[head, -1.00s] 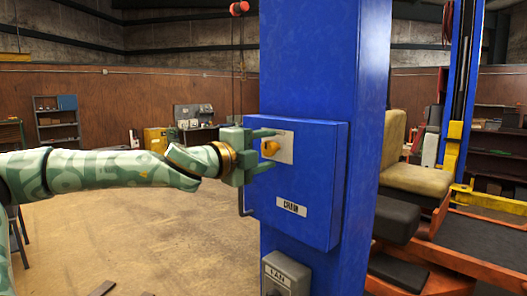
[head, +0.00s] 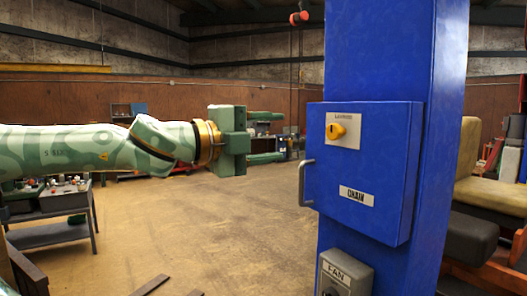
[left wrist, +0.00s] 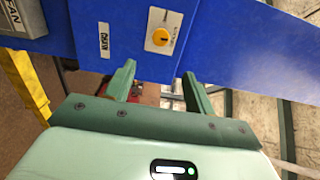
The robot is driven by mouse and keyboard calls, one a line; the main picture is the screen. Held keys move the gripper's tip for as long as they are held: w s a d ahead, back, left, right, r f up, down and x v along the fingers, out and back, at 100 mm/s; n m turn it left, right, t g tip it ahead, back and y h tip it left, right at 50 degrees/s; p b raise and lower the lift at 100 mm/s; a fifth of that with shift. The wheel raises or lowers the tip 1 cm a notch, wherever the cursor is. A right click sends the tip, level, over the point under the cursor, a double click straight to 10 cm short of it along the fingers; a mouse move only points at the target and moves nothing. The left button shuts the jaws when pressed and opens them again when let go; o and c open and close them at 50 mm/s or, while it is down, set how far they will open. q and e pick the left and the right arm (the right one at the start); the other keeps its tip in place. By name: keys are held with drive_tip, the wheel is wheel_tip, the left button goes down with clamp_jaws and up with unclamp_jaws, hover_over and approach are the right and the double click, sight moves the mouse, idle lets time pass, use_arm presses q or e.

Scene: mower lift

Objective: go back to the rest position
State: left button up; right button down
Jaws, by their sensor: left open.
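My left gripper (head: 272,137) is open and empty in the head view, in the air to the left of the blue control box (head: 345,210) and apart from it. Its two green fingers point right toward the box. In the left wrist view the fingers of my left gripper (left wrist: 158,76) are spread, with nothing between them. The orange-yellow knob (head: 336,131) on the box's label plate is uncovered, and it also shows in the left wrist view (left wrist: 160,37). My right gripper is in neither view.
The blue post (head: 395,50) carries the box and, below it, a grey FAN switch box (head: 345,272). A metal handle (head: 304,183) sticks out at the box's left edge. A grey cart (head: 62,201) stands at left. Open floor (head: 215,225) lies between.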

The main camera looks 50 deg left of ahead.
use_arm(q)
drive_tip(key=shift+s+a, duration=0.1)
drive_tip(key=shift+s, duration=0.35)
idle(0.3)
